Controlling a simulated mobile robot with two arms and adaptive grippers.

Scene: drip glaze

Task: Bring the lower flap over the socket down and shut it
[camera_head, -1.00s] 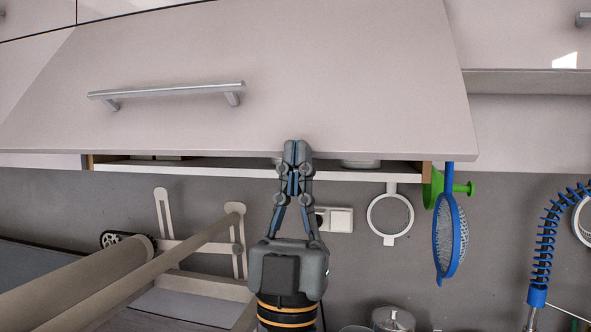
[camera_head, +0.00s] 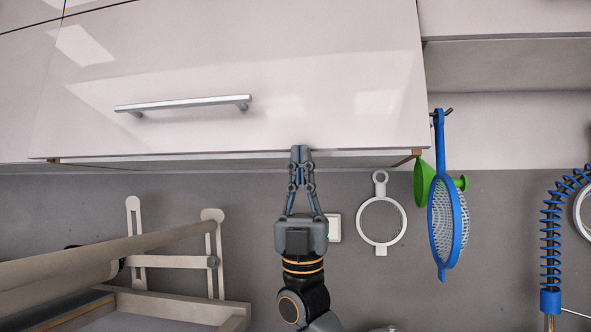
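The lower flap (camera_head: 300,95) is a pale glossy cabinet front with a silver bar handle (camera_head: 185,104). It hangs nearly down, with a narrow gap between its bottom edge and the cabinet underside (camera_head: 380,159). My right gripper (camera_head: 301,149) points up at the flap's bottom edge, right of the handle. Its fingers look shut together with nothing seen between them, and the tips are at the edge; I cannot tell whether they touch. The white socket (camera_head: 334,228) on the wall is partly hidden behind my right gripper. My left gripper is not in view.
A blue strainer (camera_head: 447,220), a green funnel (camera_head: 424,181) and a white ring (camera_head: 381,220) hang right of my gripper. A blue coiled hose (camera_head: 551,240) stands far right. A beige wooden frame (camera_head: 215,255) is at lower left.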

